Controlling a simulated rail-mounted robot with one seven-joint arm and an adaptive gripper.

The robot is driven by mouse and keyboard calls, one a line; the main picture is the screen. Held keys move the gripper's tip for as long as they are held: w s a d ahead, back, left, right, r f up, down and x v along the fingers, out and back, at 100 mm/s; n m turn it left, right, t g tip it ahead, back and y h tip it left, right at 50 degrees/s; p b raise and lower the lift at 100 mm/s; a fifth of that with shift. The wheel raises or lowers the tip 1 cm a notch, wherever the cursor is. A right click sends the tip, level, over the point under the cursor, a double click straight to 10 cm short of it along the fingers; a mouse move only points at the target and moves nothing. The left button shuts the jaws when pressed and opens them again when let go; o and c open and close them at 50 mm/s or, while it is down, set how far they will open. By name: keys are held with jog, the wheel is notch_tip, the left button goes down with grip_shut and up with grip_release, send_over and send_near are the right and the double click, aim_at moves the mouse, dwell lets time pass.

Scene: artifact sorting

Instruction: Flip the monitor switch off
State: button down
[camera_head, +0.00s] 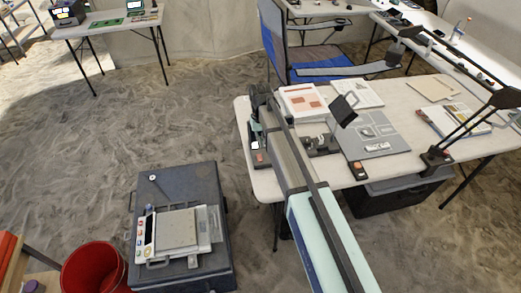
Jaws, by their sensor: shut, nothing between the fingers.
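A small dark tilted panel (343,108), which may be the monitor, stands on the white work table (398,172) at the right. A small black box with an orange-red part (357,169) lies at the table's front edge. Another dark device with a red-orange part (260,158) is at the table's left edge. I cannot tell which of these carries the monitor switch, or its position. A long pale and dark structure (322,240) crosses the table's left part and hides some of it. I cannot make out my gripper in this view.
A blue folding chair (325,58) stands behind the table. A black lamp (437,158) stands on the table's right, and a black crate (402,197) is below. A dark case (178,180) with a scale-like device and a red bucket (93,268) stand lower left. Sandy floor between is clear.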

jog(key=shift+s+d+r+b, duration=0.1)
jog(key=shift+s+r+b, duration=0.1)
jog(key=shift+r, duration=0.7)
jog(key=shift+s+a+r+b, duration=0.1)
jog(key=shift+r+b, duration=0.15)
jog(key=shift+r, duration=0.7)
jog(key=shift+s+d+r+b, duration=0.1)
jog(key=shift+s+r+b, duration=0.1)
jog(key=shift+r, duration=0.7)
jog(key=shift+d, duration=0.1)
